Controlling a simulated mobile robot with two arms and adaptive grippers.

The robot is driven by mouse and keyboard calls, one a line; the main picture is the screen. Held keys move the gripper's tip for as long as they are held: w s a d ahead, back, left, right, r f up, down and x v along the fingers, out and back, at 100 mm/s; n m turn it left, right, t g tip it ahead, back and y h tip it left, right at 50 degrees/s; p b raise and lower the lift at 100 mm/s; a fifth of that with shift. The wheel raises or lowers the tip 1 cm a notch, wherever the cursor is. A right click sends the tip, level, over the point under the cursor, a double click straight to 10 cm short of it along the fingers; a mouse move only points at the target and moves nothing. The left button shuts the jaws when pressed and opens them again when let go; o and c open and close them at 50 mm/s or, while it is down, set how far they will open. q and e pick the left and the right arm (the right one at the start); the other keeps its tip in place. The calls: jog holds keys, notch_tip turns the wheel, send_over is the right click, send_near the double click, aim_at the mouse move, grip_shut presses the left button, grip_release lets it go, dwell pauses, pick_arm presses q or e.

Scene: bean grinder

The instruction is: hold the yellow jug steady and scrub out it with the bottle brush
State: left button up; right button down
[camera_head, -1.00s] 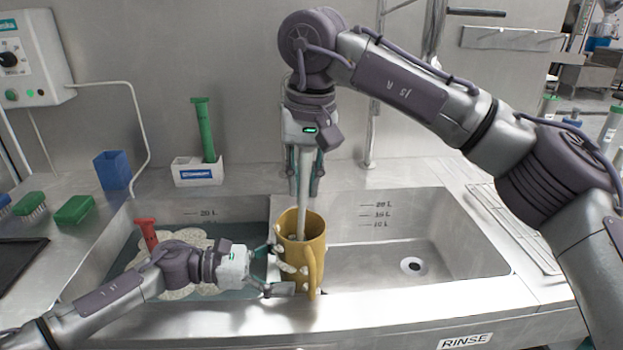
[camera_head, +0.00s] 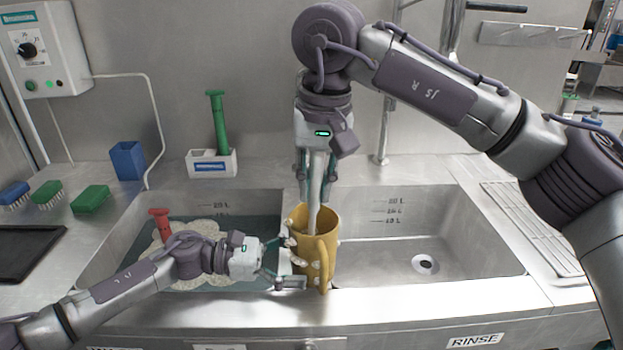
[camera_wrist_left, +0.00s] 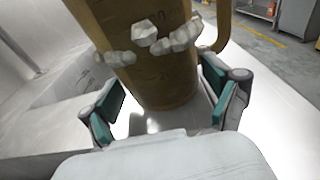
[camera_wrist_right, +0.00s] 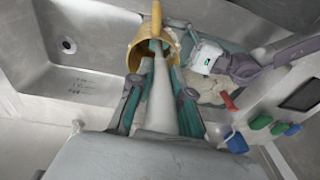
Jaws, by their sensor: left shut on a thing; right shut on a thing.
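The yellow jug (camera_head: 318,250) stands upright at the divider between the two basins, its handle toward the front right. White foam clings to its side, also seen in the left wrist view on the jug (camera_wrist_left: 160,75). My left gripper (camera_head: 288,264) is shut on the jug's left side, low down. My right gripper (camera_head: 316,190) is above the jug, pointing down, shut on the pale handle of the bottle brush (camera_head: 314,200). The brush's lower end is inside the jug and hidden; in the right wrist view the brush (camera_wrist_right: 160,105) runs into the jug's mouth (camera_wrist_right: 150,48).
The left basin holds foamy water (camera_head: 190,245) and a red-handled tool (camera_head: 160,222). The right basin (camera_head: 420,250) is empty, with a drain. A green-handled brush (camera_head: 217,125) stands in a white holder (camera_head: 212,163) behind. Blue and green brushes (camera_head: 48,193) lie at left.

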jog(key=shift+w, duration=1.5)
jog(key=shift+s+a, duration=0.4)
jog(key=shift+s, duration=0.3)
jog(key=shift+s+d, duration=0.45)
jog(key=shift+s, duration=0.35)
jog(key=shift+w+f, duration=0.1)
jog(key=shift+w, duration=1.4)
jog(key=shift+s+a, duration=0.5)
jog(key=shift+s, duration=0.15)
jog(key=shift+s+d, duration=0.45)
jog(key=shift+s, duration=0.35)
jog(key=shift+w+d+r, duration=0.25)
jog(key=shift+w+d, duration=0.15)
jog(key=shift+w, duration=0.35)
